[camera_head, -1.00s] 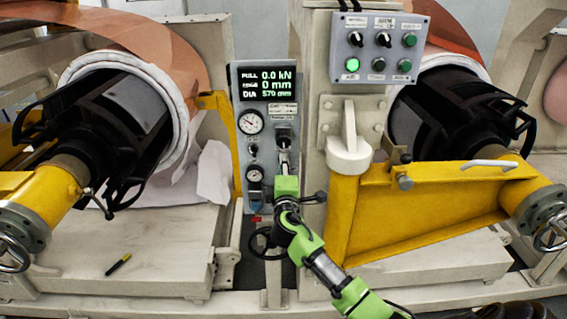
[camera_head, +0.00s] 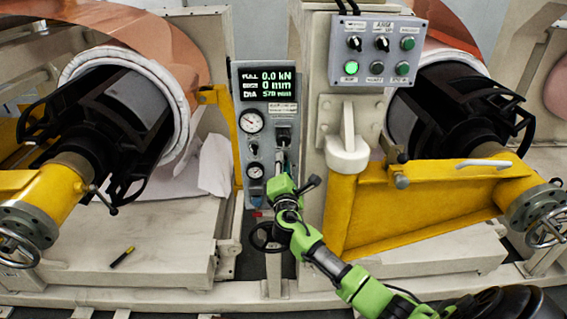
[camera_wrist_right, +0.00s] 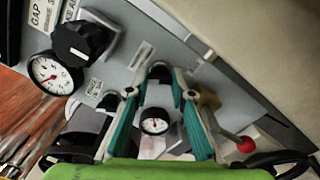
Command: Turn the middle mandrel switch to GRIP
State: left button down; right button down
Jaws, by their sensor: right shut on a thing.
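The grey control panel (camera_head: 240,185) stands upright at the middle of the head view, with a display, gauges and switches. My right gripper (camera_head: 283,165) is at the right-hand column of this panel, below a black knob (camera_head: 283,135). In the right wrist view my right gripper (camera_wrist_right: 160,80) has its two teal fingers closed in around a dark switch knob (camera_wrist_right: 160,72). The fingers partly cover that knob, and its pointer and label cannot be read. The black knob also shows in the wrist view (camera_wrist_right: 82,40). My left gripper is not in view.
A large gauge (camera_wrist_right: 55,74) and a small gauge (camera_wrist_right: 155,123) are close to the fingers. A red-tipped lever (camera_wrist_right: 245,145) is at their right. A button box (camera_head: 378,48) is above right, and a yellow swing arm (camera_head: 410,212) stands beside my arm.

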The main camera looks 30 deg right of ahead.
dwell(0.3)
jog(key=c, duration=1.8)
grip_release()
jog(key=shift+o, duration=0.2)
jog(key=v, duration=1.2)
jog(key=shift+s, duration=0.1)
